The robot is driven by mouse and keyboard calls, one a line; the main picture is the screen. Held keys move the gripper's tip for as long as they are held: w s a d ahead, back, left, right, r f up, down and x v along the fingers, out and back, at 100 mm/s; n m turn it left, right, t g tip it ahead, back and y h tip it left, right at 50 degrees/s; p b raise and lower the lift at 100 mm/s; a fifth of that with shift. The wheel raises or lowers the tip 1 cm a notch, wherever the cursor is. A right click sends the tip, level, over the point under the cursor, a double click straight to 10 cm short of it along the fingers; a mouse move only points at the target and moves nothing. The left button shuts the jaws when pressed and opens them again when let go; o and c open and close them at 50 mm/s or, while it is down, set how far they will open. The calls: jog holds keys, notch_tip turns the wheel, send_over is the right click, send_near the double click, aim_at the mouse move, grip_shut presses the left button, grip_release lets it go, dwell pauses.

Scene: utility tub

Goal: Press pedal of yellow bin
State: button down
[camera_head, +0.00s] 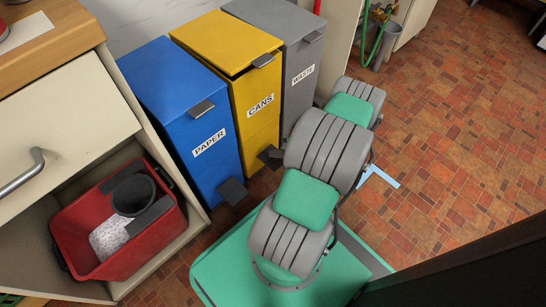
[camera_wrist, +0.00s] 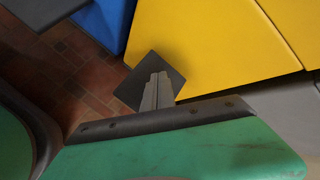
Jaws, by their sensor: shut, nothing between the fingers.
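The yellow bin (camera_head: 245,85) labelled CANS stands between the blue and grey bins in the head view. My arm hides the gripper in the head view.
The blue PAPER bin (camera_head: 175,115) with its own pedal (camera_head: 232,190) stands left, the grey WASTE bin (camera_head: 296,60) right. A red tub (camera_head: 75,235) sits in the open cabinet at left. Tiled floor (camera_head: 450,140) is clear at right.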

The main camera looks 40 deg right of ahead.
jog(key=shift+f+b, duration=0.5)
jog(key=shift+f, duration=0.25)
jog(key=shift+r, duration=0.1)
dwell(0.3)
jog(key=shift+r+p, duration=1.2)
jog(key=shift+r, duration=0.15)
notch_tip(320, 180, up, 5)
jog(key=p, duration=0.4)
jog(key=shift+r, duration=0.1)
jog(key=shift+s, duration=0.1)
